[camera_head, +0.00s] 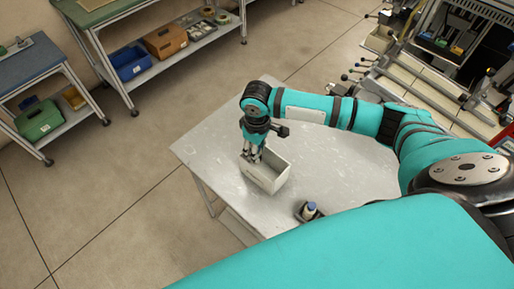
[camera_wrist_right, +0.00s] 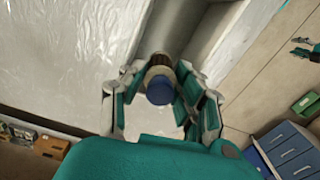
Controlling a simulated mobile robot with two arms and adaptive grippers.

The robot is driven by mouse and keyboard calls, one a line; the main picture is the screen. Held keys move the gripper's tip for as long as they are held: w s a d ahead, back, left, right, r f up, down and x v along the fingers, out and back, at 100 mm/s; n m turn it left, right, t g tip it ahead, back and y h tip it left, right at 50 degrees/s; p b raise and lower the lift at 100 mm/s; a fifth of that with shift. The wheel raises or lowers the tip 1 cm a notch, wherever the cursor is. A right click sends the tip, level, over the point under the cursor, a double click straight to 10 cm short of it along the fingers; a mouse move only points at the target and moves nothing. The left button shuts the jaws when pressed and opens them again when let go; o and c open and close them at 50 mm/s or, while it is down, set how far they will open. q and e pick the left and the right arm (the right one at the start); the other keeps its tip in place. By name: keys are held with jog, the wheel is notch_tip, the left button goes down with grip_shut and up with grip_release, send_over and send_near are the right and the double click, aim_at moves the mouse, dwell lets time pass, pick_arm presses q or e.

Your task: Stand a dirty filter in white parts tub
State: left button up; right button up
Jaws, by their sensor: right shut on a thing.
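The white parts tub (camera_head: 268,180) stands on the grey metal table. My right gripper (camera_head: 253,158) reaches down into it at its left end. In the right wrist view, my right gripper (camera_wrist_right: 160,105) is shut on a filter with a blue end cap (camera_wrist_right: 160,90) and a brown pleated body. The filter's far end is hidden; I cannot tell whether it touches the tub floor. The tub's grey inner wall (camera_wrist_right: 215,28) shows beyond it. A small teal and dark shape (camera_wrist_right: 303,47) at the right edge may be my left gripper, too small to read.
A small dark tray (camera_head: 316,214) holding a pale, blue-capped item (camera_head: 310,208) sits near the table's front edge. The table (camera_head: 215,150) is clear left of the tub. Shelves with a blue bin (camera_head: 130,62), a brown box (camera_head: 165,40) and a green box (camera_head: 40,120) stand farther off.

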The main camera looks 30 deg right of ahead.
jog(key=o, duration=1.1)
jog(key=shift+o, duration=0.3)
jog(key=shift+s, duration=0.1)
notch_tip(320, 180, up, 12)
